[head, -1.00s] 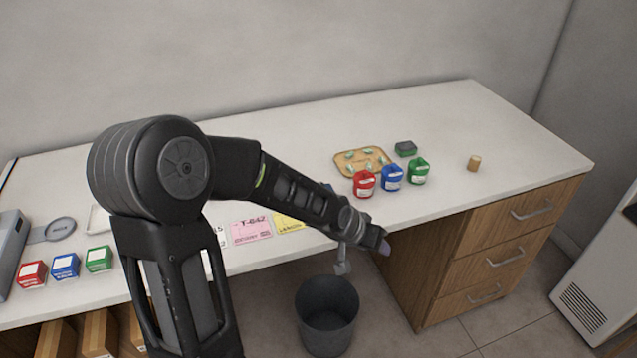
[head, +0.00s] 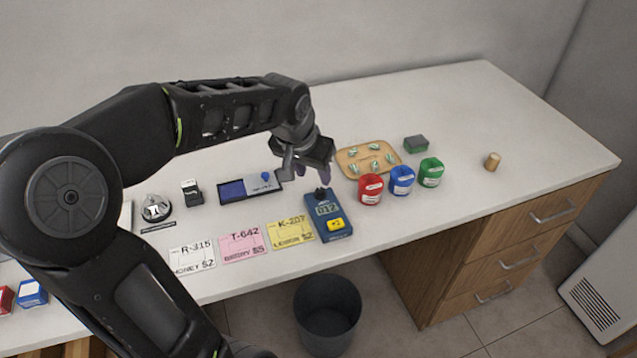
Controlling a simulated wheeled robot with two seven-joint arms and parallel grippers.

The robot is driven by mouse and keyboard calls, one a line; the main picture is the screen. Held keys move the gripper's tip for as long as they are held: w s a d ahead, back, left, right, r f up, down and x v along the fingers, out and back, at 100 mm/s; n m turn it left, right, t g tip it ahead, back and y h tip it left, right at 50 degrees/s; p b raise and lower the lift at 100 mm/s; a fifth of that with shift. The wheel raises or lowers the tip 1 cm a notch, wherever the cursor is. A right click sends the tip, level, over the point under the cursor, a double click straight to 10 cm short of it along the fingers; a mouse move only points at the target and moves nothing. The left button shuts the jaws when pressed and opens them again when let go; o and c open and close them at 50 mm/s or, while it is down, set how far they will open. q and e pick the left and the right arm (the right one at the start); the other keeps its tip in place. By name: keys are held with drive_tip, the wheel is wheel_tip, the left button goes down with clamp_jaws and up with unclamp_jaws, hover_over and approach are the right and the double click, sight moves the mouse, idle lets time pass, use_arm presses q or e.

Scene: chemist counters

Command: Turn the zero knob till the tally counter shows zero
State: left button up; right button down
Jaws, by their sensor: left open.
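The tally counter (head: 331,222) is a small blue box lying on the counter near its front edge. Its grey display seems to read 012, and a yellow button marked +1 sits below the display. The dark zero knob (head: 321,193) stands at its far end. My left gripper (head: 306,178) is open, pointing down just above and slightly left of the knob. I cannot tell whether a finger touches the knob. My right gripper is out of view.
Red (head: 370,189), blue (head: 402,180) and green (head: 431,172) containers stand right of the counter device. A wooden tray (head: 343,160) with small pieces lies behind. Paper cards (head: 291,234) lie left. A bin (head: 327,310) stands on the floor. The countertop's right part is mostly clear.

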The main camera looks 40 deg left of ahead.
sight(320, 190)
use_arm(q)
drive_tip(key=shift+p+x, duration=0.3)
drive_tip(key=shift+x, duration=3.65)
drive_tip(key=shift+c, duration=0.2)
clamp_jaws()
